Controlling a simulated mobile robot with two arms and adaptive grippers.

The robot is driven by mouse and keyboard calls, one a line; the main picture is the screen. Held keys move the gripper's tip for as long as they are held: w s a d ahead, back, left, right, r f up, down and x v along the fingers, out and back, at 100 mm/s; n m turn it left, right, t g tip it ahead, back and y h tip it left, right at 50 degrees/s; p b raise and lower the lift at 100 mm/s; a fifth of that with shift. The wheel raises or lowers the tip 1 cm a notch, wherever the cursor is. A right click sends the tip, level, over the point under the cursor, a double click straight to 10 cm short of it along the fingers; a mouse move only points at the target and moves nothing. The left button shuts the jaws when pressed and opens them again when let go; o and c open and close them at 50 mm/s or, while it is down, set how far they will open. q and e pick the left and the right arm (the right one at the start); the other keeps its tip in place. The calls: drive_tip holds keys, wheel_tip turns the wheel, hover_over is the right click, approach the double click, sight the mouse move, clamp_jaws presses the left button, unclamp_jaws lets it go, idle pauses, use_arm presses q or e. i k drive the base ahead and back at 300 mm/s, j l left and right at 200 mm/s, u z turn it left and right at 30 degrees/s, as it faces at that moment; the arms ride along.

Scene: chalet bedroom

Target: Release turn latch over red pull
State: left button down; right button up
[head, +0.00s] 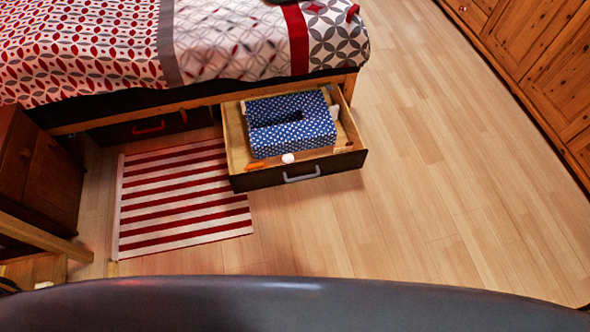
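A red pull (149,129) is on the dark front of a shut drawer (115,134) under the bed, left of an open drawer. A turn latch over the red pull cannot be made out at this size; the bed rail (135,117) runs just above it. A small reddish mark (183,116) shows at the right end of that drawer front, too small to identify. Neither of my grippers is in view.
The open drawer (240,182) with a grey pull (302,175) juts into the room, holding a blue dotted fabric item (290,140) and small objects. A striped rug (185,205) lies beside it. A wooden cabinet (52,185) stands left. Floor on the right is clear.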

sight(184, 116)
drive_tip(key=i+j, duration=0.2)
drive_tip(key=i+j+z, duration=0.1)
drive_tip(key=j, duration=0.35)
drive_tip(key=i+j, duration=0.3)
drive_tip(key=i+j+z, duration=0.1)
drive_tip(key=j, duration=0.25)
drive_tip(key=i+j, duration=0.45)
drive_tip(key=j, duration=0.25)
drive_tip(key=i+j+z, duration=0.1)
drive_tip(key=j, duration=0.25)
drive_tip(key=i+j, duration=0.25)
drive_tip(key=j+z, duration=0.05)
drive_tip(key=j, duration=0.05)
